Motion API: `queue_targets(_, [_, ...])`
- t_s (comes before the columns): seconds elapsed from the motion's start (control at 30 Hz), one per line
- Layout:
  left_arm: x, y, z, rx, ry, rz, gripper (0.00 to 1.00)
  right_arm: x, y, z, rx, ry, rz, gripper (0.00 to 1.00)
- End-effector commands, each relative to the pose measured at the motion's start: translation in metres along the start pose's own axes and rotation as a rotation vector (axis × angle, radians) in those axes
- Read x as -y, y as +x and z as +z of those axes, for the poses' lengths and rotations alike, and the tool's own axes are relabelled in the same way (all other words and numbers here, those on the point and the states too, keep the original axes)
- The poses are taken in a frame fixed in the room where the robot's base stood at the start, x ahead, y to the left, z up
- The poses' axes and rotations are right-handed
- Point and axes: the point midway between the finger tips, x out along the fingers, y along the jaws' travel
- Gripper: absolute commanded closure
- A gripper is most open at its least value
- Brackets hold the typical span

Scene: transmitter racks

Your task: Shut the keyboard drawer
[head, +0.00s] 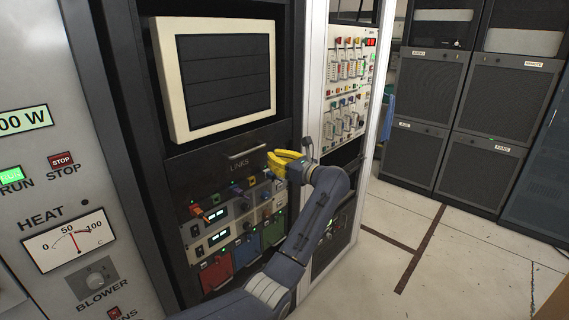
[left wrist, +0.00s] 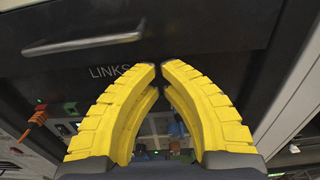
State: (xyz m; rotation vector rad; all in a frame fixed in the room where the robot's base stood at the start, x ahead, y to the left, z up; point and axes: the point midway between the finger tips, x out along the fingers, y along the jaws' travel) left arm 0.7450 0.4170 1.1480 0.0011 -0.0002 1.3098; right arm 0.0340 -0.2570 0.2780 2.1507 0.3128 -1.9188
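A dark drawer front (head: 205,172) with a pale bar handle (head: 247,151) and the word LINKS sits below the monitor in the black rack. I cannot tell how far it stands out, and no keyboard shows. The handle (left wrist: 82,43) and dark front (left wrist: 190,38) also show in the left wrist view. My left gripper (head: 272,157), with yellow fingers, is just right of the handle, in front of the panel's right part. In the left wrist view its fingertips (left wrist: 160,66) come together with nothing between them. Whether they touch the panel is unclear. My right gripper is out of view.
A cream-framed monitor (head: 222,75) is above the drawer. Modules with knobs and coloured plugs (head: 225,235) are below it. A white rack (head: 345,85) stands to the right and a heater panel (head: 60,230) to the left. Open floor (head: 465,265) lies at right.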

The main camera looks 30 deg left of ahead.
Motion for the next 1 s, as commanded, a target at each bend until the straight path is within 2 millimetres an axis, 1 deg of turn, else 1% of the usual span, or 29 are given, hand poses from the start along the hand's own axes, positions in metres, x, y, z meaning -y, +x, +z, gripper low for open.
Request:
queue_targets(0.03, [0.0, 0.008, 0.001, 0.002, 0.0, 0.001, 1.0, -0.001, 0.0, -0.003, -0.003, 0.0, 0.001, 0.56])
queue_targets(0.1, [0.0, 0.017, 0.0, 0.002, 0.001, 0.001, 1.0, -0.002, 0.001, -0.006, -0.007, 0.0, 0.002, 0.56])
queue_targets(0.3, [0.0, 0.033, 0.0, 0.0, 0.0, 0.0, 1.0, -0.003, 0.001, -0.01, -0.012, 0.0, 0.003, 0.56])
queue_targets(0.5, [0.0, 0.04, 0.0, -0.001, 0.0, 0.001, 1.0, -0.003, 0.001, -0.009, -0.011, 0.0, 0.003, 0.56])
queue_targets(0.87, [0.0, 0.041, -0.001, -0.001, 0.0, 0.0, 1.0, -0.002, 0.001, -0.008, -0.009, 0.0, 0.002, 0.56])
queue_targets(1.0, [0.0, 0.051, 0.0, -0.001, 0.001, 0.001, 1.0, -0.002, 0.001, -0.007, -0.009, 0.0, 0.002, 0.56])
